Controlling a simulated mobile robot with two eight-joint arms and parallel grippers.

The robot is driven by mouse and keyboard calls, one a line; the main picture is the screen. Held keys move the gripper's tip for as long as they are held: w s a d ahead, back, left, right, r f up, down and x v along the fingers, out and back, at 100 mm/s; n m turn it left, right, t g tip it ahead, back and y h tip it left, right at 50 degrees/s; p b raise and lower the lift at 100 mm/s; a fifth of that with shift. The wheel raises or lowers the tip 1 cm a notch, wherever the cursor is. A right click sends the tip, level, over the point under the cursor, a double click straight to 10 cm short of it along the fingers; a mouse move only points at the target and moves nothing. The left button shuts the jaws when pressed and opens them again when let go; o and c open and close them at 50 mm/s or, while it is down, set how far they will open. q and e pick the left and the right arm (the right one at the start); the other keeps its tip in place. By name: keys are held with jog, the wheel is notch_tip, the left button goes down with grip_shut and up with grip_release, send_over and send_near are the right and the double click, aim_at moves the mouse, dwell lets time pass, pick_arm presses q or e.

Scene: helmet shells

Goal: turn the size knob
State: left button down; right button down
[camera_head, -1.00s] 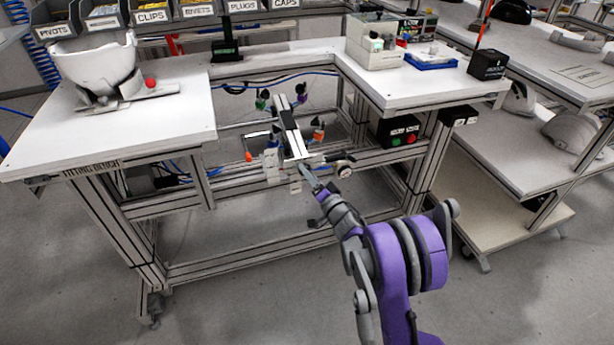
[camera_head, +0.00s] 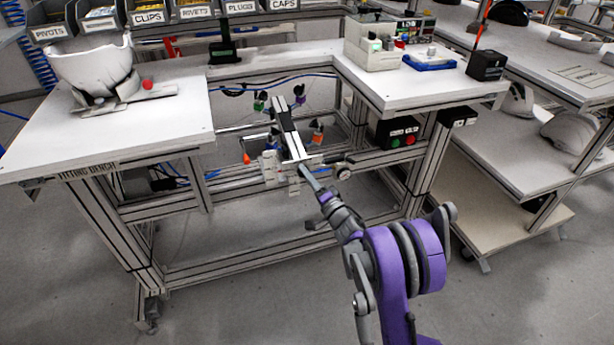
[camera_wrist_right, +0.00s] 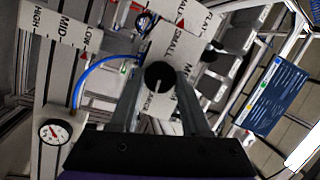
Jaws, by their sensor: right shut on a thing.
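The size knob (camera_wrist_right: 159,75) is a round black knob on a pale plate (camera_wrist_right: 165,45) marked with SMALL and a red arrow, in the right wrist view. Other lettering on the plate is partly covered. My right gripper (camera_wrist_right: 158,92) has one finger on each side of the knob and is shut on it. My left gripper is not in view.
A plate marked HIGH, MID and LOW (camera_wrist_right: 62,27) and a dial gauge (camera_wrist_right: 55,132) are left of the knob, with a blue hose (camera_wrist_right: 92,72) near. The bench top (camera_head: 140,130) is above the fixture, and a white helmet shell (camera_head: 95,70) stands on it.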

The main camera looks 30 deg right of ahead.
jog(key=shift+c, duration=1.9)
grip_release()
jog(key=s+f, duration=0.1)
jog(key=s, duration=0.9)
jog(key=shift+s+f+p, duration=0.35)
jog(key=shift+f, duration=0.05)
jog(key=shift+d, duration=0.1)
